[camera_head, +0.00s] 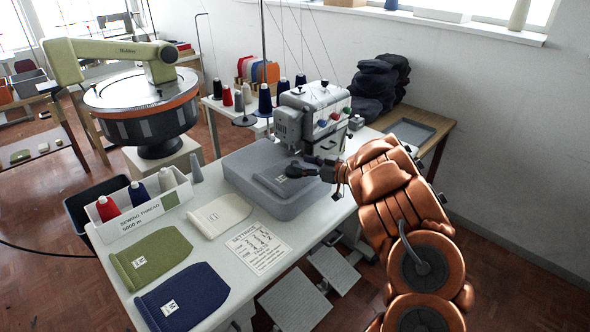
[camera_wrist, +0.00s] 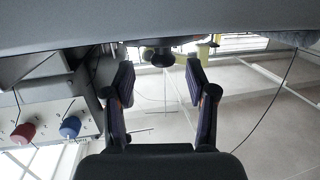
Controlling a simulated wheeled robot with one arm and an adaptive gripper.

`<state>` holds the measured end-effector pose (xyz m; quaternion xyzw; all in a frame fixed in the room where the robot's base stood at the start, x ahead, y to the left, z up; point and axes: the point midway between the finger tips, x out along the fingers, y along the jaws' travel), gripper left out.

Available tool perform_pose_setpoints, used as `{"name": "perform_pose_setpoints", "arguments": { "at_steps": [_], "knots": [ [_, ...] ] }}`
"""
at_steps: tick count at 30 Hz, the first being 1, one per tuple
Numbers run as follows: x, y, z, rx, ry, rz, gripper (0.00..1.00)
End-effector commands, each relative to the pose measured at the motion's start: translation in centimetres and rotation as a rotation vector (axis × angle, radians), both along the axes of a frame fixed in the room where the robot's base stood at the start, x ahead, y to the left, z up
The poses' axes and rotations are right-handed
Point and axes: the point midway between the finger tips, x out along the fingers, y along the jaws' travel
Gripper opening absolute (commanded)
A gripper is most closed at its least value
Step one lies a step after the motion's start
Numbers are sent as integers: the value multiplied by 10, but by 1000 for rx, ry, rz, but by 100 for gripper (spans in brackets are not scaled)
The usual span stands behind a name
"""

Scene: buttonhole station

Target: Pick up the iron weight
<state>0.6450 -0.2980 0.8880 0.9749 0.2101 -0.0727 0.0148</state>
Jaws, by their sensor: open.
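In the head view my gripper (camera_head: 306,166) is low over the grey machine bed (camera_head: 240,172), at a grey knit piece (camera_head: 275,185) with a white label. There the weight is dark against the dark fingers and hard to separate from them.
The sewing machine head (camera_head: 310,112) with coloured knobs stands close behind my gripper. Thread cones (camera_head: 265,100) stand behind it. A thread box (camera_head: 140,215), green (camera_head: 150,260), blue (camera_head: 185,297) and cream (camera_head: 220,214) knit pieces and a settings sheet (camera_head: 259,247) lie on the table.

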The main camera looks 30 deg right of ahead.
Motion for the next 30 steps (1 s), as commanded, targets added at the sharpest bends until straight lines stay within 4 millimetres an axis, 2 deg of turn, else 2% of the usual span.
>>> {"name": "perform_pose_setpoints", "arguments": {
  "at_steps": [3,7,17,30],
  "knots": [
    [14,13,0,-1,2,3,57],
    [27,17,-2,-1,-2,3,57],
    [32,19,-5,-1,0,1,57],
    [32,19,-5,-1,1,1,11]
  ]
}}
